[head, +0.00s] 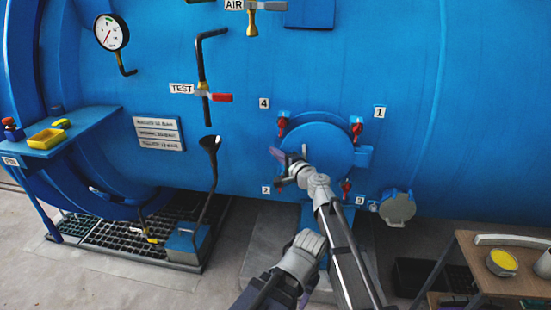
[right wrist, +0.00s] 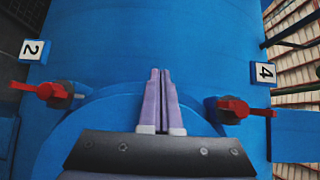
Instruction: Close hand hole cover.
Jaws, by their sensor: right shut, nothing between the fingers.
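The hand hole cover (head: 318,135) is a round blue disc on the front of the blue vessel, lying over its opening with a hinge block (head: 364,157) at its right. I cannot tell whether it is fully flush. Its curved edge also shows in the right wrist view (right wrist: 62,140). Red-handled clamps sit around it, near label 1 (head: 356,128), label 4 (head: 282,126) and label 3 (head: 346,187). My right gripper (head: 279,154) is shut and empty at the cover's left edge; its lilac fingers (right wrist: 160,95) are together. Contact is unclear.
A grey round cap (head: 398,207) hangs at the lower right of the cover. A wooden cart (head: 500,268) with a yellow-topped container stands at the lower right. A black funnel pipe (head: 212,165) and a floor grate (head: 125,236) are at the left.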

